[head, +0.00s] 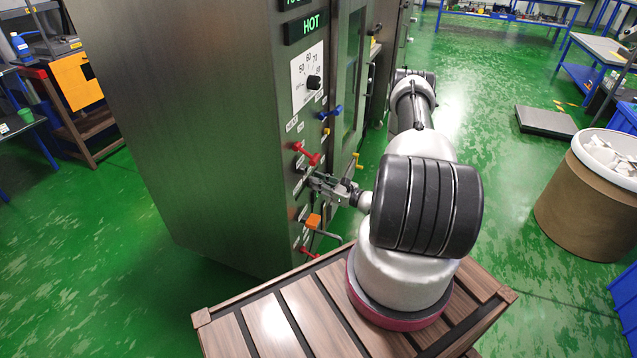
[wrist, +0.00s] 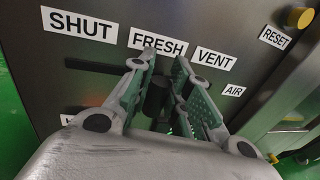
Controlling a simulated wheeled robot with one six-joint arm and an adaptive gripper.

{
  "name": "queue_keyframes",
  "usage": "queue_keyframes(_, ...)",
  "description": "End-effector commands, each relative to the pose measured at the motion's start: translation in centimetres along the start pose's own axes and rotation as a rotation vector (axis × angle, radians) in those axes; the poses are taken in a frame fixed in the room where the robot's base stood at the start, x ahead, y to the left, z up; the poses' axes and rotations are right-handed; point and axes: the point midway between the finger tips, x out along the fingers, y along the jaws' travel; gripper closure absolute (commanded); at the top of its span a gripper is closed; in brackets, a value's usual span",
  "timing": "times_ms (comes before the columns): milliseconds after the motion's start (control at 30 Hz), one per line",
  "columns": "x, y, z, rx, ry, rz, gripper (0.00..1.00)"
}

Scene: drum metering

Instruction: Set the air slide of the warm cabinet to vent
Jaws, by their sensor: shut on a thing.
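The warm cabinet (head: 200,120) is a tall dark metal box left of my arm in the head view. In the wrist view, its front panel (wrist: 110,38) carries the labels SHUT (wrist: 80,25), FRESH (wrist: 158,42), VENT (wrist: 213,57) and AIR (wrist: 233,91). A dark slot runs below them. The air slide's dark knob (wrist: 156,96) stands below FRESH, left of VENT. My gripper (wrist: 164,85) is shut on the knob, a finger on each side, partly hiding it. In the head view my gripper (head: 312,182) is at the panel; the knob is hidden there.
Red handles (head: 306,154) and a blue handle (head: 331,112) stick out above my gripper. An orange-tipped lever (head: 313,221) is just below. A yellow RESET knob (wrist: 300,17) is at upper right in the wrist view. A drum (head: 585,195) stands far right; green floor lies between.

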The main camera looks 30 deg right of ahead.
Motion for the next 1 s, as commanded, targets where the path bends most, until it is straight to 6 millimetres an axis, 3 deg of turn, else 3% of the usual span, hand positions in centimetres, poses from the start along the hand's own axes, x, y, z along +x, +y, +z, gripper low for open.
queue_keyframes(133, 0.2, -1.0, 0.0, -0.003, -0.001, -0.002, 1.0)
queue_keyframes(400, 1.4, -6.7, -0.1, -0.003, 0.0, -0.003, 1.0)
queue_keyframes(500, 1.6, -7.9, -0.1, -0.001, 0.0, -0.003, 1.0)
queue_keyframes(833, 1.7, -8.5, 0.0, -0.002, 0.001, -0.006, 1.0)
queue_keyframes(867, 1.7, -8.5, 0.0, -0.002, 0.001, -0.007, 0.78)
queue_keyframes(967, 1.7, -8.5, 0.0, -0.003, 0.001, -0.007, 0.6)
queue_keyframes(1000, 1.7, -8.5, 0.0, -0.002, 0.001, -0.006, 0.59)
